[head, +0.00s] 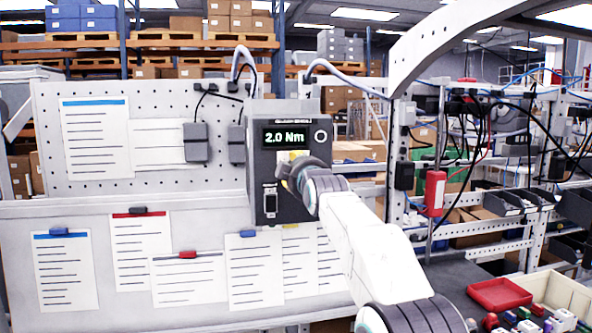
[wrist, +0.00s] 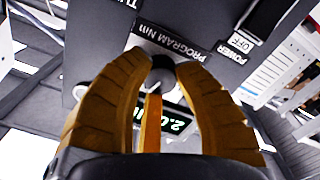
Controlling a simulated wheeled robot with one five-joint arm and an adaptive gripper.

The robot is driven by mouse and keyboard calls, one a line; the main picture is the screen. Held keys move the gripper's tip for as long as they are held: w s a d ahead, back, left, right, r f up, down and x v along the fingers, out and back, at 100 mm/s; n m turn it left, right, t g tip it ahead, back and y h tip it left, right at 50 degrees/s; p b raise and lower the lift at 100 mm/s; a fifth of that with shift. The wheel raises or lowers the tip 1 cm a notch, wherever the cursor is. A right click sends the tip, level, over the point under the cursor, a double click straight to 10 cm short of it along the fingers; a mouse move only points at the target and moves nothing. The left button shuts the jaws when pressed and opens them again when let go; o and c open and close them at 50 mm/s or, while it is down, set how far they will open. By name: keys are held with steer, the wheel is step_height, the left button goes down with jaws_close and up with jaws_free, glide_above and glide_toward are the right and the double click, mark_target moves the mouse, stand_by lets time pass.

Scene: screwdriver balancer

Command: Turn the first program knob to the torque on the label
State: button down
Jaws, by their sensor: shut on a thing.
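The dark grey controller box (head: 262,205) is mounted on the pegboard in the head view. Its display (head: 285,136) reads 2.0 Nm in green. In the wrist view the display (wrist: 180,122) is partly hidden behind the fingers. The round dark program knob (wrist: 161,70) is beside the printed PROGRAM NM label (wrist: 168,43). My gripper (wrist: 160,76) has its ochre fingers closed around the knob from both sides. In the head view my gripper (head: 292,168) is at the box front, below the display, and hides the knob. I cannot make out a target torque on any label.
A power switch marked OFF (head: 270,202) is low on the box; its label (wrist: 240,42) shows in the wrist view. Several papers are clipped to the panel at left. A red tray (head: 499,294) is at lower right. Cables hang above the box.

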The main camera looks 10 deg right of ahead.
steer(key=shift+f+n, duration=0.15)
steer(key=shift+n, duration=1.75)
steer(key=c, duration=1.1)
jaws_free()
steer(key=shift+w, duration=0.15)
steer(key=shift+o, duration=1.1)
steer(key=shift+s, duration=0.2)
steer(key=s, duration=1.1)
steer(key=shift+s, duration=0.4)
